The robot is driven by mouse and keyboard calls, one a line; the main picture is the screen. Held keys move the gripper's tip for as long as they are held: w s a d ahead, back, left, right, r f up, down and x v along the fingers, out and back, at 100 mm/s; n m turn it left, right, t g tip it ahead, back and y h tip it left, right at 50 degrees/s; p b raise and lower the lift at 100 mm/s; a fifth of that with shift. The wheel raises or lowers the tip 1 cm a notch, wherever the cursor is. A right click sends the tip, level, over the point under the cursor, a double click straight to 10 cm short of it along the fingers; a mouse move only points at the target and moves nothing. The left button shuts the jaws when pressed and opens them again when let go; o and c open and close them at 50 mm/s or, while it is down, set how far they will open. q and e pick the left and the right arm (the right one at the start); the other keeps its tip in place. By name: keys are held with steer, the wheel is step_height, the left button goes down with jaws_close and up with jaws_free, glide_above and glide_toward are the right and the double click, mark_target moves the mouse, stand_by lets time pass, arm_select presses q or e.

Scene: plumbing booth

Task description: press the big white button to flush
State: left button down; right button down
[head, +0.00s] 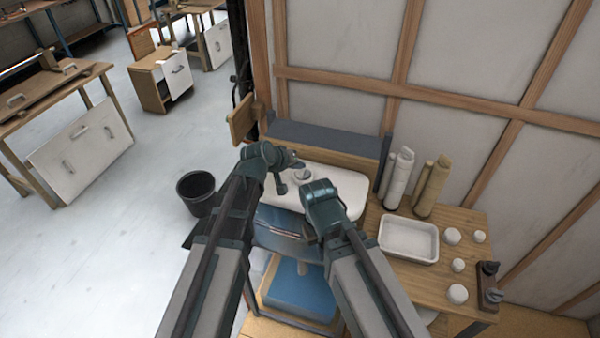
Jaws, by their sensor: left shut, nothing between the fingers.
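The big white button (302,176) is a round knob on top of the white cistern (345,182), in the middle of the head view. My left gripper (297,164) is shut and empty. Its tip is at the far side of the button, seemingly just above it; I cannot tell whether they touch. My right gripper (310,232) is in front of the cistern, mostly hidden by its own wrist, so its fingers are not clear.
A wooden bench (385,262) at the right holds a white tray (408,239), several white round pieces and upright tubes (398,178). A dark bucket (197,190) stands left of the cistern. A framed wall (340,45) closes the back.

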mark_target(298, 175)
arm_select(q)
steer(key=shift+f, duration=0.1)
steer(key=shift+f+b, duration=0.3)
steer(key=shift+b, duration=0.15)
steer(key=shift+f+b, duration=0.5)
steer(key=shift+f, duration=0.05)
stand_by(0.6)
steer(key=shift+r, duration=0.15)
steer(key=shift+r+p, duration=0.85)
steer(key=shift+p, duration=0.1)
steer(key=shift+r, duration=0.1)
step_height(298, 175, up, 5)
steer(key=p, duration=0.5)
